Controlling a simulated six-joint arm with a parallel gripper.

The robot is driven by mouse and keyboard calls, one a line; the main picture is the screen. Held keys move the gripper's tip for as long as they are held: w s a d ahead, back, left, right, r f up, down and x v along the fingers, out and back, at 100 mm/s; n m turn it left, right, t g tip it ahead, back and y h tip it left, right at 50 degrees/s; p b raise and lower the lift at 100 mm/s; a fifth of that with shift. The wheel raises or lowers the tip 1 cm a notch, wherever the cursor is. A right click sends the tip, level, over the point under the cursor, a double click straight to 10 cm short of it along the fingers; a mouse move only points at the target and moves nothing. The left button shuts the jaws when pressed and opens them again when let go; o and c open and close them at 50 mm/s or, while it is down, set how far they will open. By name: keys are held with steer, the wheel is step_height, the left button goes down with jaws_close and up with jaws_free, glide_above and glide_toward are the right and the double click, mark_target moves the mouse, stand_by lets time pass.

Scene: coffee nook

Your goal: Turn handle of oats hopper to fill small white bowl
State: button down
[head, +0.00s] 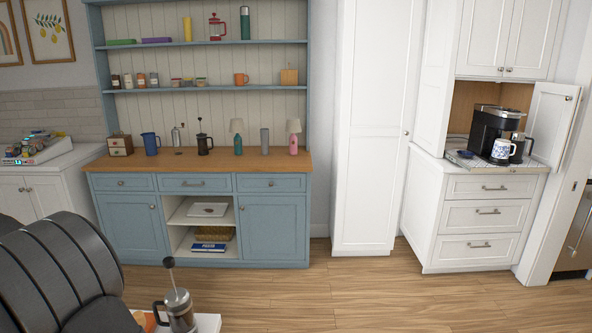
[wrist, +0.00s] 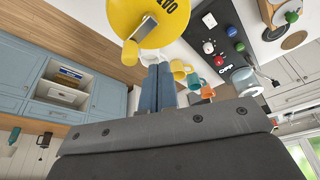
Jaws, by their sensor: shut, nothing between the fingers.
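In the wrist view, my gripper (wrist: 158,70) is shut and empty, its two blue fingers side by side. A large yellow rounded body (wrist: 165,12) with dark lettering, cut off by the top edge, is just beyond the fingertips; it may be the oats hopper. A grey-and-white lever-like piece (wrist: 148,28) crosses its face and may be its handle. A small white shape (wrist: 150,59) shows between the yellow body and the fingertips; I cannot tell whether it is the bowl. I cannot tell whether the fingers touch anything. Neither my gripper nor the hopper shows in the head view.
Yellow (wrist: 180,69), teal (wrist: 194,82) and orange (wrist: 207,92) mugs stand close beyond the fingers. A dark panel (wrist: 225,50) with coloured round things is at right. In the head view, a French press (head: 179,312) stands at the lower edge; the wooden floor (head: 360,290) is clear.

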steer(key=shift+f, duration=0.1)
steer(key=shift+f, duration=1.65)
steer(key=shift+w+d, duration=0.1)
